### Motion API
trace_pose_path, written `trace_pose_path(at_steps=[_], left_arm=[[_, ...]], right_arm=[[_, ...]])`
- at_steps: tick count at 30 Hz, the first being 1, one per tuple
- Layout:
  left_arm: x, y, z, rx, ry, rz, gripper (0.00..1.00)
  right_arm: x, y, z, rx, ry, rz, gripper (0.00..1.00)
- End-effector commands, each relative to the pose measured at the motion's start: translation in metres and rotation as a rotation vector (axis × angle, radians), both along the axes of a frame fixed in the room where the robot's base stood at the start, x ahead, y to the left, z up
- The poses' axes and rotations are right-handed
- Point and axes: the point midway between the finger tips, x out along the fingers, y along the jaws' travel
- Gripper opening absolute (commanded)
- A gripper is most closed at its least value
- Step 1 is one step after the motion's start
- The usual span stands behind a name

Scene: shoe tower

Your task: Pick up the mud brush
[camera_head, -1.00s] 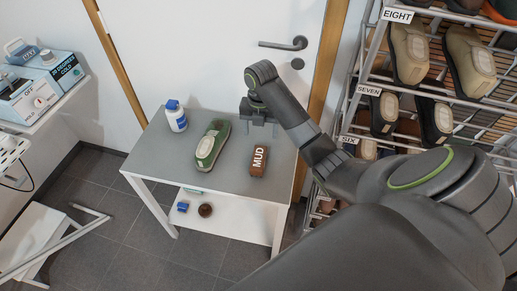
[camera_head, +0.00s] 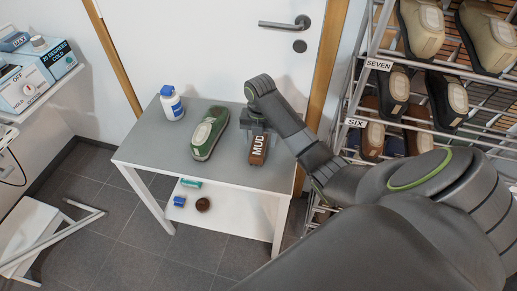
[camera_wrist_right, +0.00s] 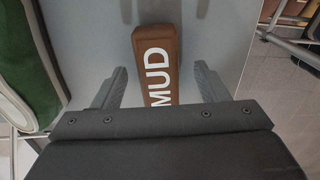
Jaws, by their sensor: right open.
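The mud brush (camera_head: 259,148) is a brown block with white "MUD" lettering, lying on the grey table top. My right gripper (camera_head: 255,124) is above the brush's far end in the head view. In the right wrist view the brush (camera_wrist_right: 157,62) lies between the two open fingers of my right gripper (camera_wrist_right: 158,88), with a gap on each side. The near part of the brush is hidden by the gripper body. My left gripper is not in view.
A green shoe (camera_head: 210,133) lies just left of the brush, and a white bottle with a blue cap (camera_head: 172,104) stands farther left. A shoe rack (camera_head: 358,100) rises on the right. Small items lie on the table's lower shelf (camera_head: 228,208).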

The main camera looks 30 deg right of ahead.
Motion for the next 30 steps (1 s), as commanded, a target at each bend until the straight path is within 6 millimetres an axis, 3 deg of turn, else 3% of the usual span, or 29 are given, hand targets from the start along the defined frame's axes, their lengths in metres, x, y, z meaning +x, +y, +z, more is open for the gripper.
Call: trace_pose_path(at_steps=[6, 16, 27, 30], left_arm=[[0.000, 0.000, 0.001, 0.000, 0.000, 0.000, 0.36], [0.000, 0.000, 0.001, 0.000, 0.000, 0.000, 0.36], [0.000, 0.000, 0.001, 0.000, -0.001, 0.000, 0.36], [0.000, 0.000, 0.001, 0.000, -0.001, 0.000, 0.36]], right_arm=[[0.003, 0.000, -0.029, 0.001, 0.004, 0.000, 0.67], [0.003, 0.000, -0.036, 0.000, 0.000, 0.001, 0.66], [0.003, 0.000, -0.035, 0.000, 0.000, 0.001, 0.18], [0.003, 0.000, -0.035, 0.000, 0.000, 0.001, 0.16]])
